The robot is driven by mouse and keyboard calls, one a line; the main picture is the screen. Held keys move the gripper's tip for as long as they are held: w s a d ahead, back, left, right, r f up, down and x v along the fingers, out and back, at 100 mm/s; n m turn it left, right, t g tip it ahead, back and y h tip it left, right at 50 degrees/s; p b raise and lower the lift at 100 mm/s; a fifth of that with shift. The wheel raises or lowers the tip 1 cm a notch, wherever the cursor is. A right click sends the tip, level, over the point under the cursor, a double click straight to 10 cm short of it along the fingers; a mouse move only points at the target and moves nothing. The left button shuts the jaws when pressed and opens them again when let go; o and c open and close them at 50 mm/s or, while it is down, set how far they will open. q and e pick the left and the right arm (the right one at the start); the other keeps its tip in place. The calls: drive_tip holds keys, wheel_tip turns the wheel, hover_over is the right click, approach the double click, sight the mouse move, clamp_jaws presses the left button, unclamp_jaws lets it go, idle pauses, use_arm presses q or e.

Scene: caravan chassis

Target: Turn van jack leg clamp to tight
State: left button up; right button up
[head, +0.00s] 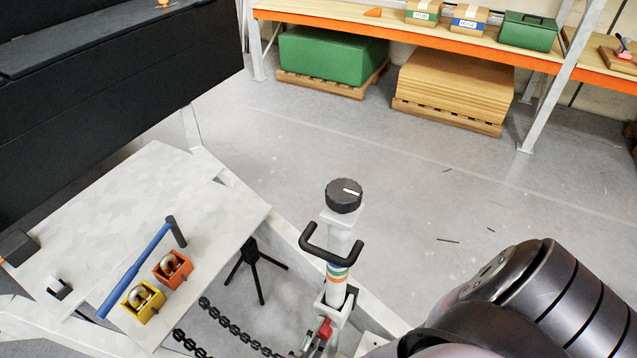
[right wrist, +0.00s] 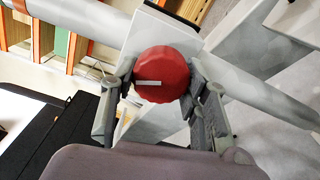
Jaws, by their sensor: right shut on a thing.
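The jack leg (head: 337,285) stands upright at the bottom middle of the head view, with a black handle and a black knob (head: 343,195) with a white mark on top. The clamp's red knob (right wrist: 162,76) is large in the right wrist view, with a white line lying nearly level and pointing left. A small red part (head: 323,329) shows low beside the leg in the head view. My right gripper (right wrist: 160,88) is shut on the red knob, one finger on each side. My right arm enters from the lower right. My left gripper is out of view.
A chain (head: 235,330) and a black tripod (head: 256,270) are below. The floor behind is mostly clear, up to the shelving.

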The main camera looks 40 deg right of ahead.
drive_tip(key=m+b, duration=0.1)
drive_tip(key=m, duration=0.2)
drive_tip(key=shift+m, duration=0.4)
drive_tip(key=m+b, duration=0.1)
drive_tip(key=m, duration=0.1)
drive_tip(key=shift+s+m, duration=0.1)
drive_tip(key=shift+m, duration=0.3)
drive_tip(key=m+b, duration=0.1)
drive_tip(key=m, duration=0.1)
drive_tip(key=shift+m+b, duration=0.3)
drive_tip(key=shift+b, duration=0.1)
drive_tip(key=m+b, duration=0.2)
drive_tip(key=shift+m, duration=0.4)
drive_tip(key=m+b, duration=0.8)
drive_tip(key=b, duration=0.1)
drive_tip(key=shift+s+f+m, duration=0.1)
drive_tip(key=shift+s+m, duration=0.1)
drive_tip(key=shift+m, duration=0.1)
drive_tip(key=shift+r+m+b, duration=0.25)
drive_tip(key=shift+m+b, duration=0.75)
drive_tip(key=shift+b, duration=0.25)
drive_tip(key=o, duration=1.1)
drive_tip(key=shift+d+r, duration=0.1)
